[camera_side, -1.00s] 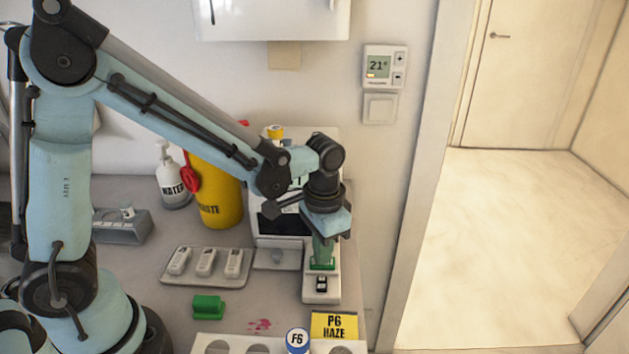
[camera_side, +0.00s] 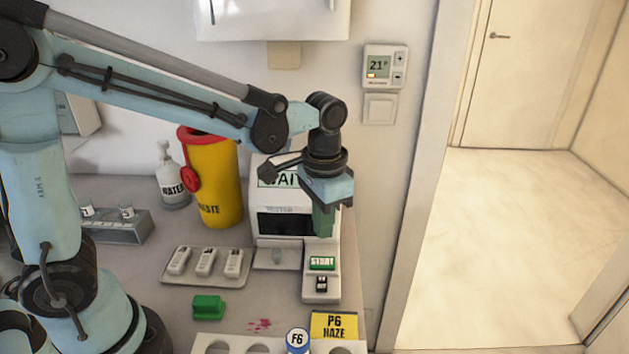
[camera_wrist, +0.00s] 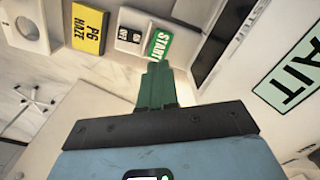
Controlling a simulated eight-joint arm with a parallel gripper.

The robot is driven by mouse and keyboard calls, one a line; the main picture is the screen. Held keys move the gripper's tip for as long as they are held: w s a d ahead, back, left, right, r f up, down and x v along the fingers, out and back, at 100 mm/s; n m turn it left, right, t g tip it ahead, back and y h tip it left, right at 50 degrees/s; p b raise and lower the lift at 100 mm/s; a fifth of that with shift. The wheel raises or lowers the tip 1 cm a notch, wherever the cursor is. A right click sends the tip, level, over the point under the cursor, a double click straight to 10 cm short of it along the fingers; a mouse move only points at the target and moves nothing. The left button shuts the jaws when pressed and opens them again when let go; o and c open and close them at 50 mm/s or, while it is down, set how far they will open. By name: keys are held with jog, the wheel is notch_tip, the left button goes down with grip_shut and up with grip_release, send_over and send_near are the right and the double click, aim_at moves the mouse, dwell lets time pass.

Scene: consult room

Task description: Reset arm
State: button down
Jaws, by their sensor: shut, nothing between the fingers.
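My gripper (camera_side: 323,232) is shut and empty, with green fingers pointing down. It hangs above the green START button (camera_side: 322,263), with a visible gap between them. The fingers also show shut in the wrist view (camera_wrist: 157,68), close to the START label (camera_wrist: 159,46) in the picture. The white machine (camera_side: 262,206) stands behind my gripper. Its sign reads in part "WAIT" (camera_side: 278,180), and the gripper and wrist partly hide it. A dark window sits below the sign.
A yellow waste bin (camera_side: 222,185) and a white water bottle (camera_side: 172,180) stand left of the machine. A tray with several white devices (camera_side: 206,283), a green block (camera_side: 209,306), a yellow P6 HAZE card (camera_side: 334,325) and a white holed rack (camera_side: 210,341) lie in front. A wall thermostat (camera_side: 384,66) is at the right.

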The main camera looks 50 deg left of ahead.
jog(key=s+a+r+n+t, duration=0.3)
jog(key=s+a+t, duration=0.4)
jog(key=shift+a+r, duration=0.2)
jog(key=shift+r, duration=0.1)
dwell(0.4)
dwell(2.4)
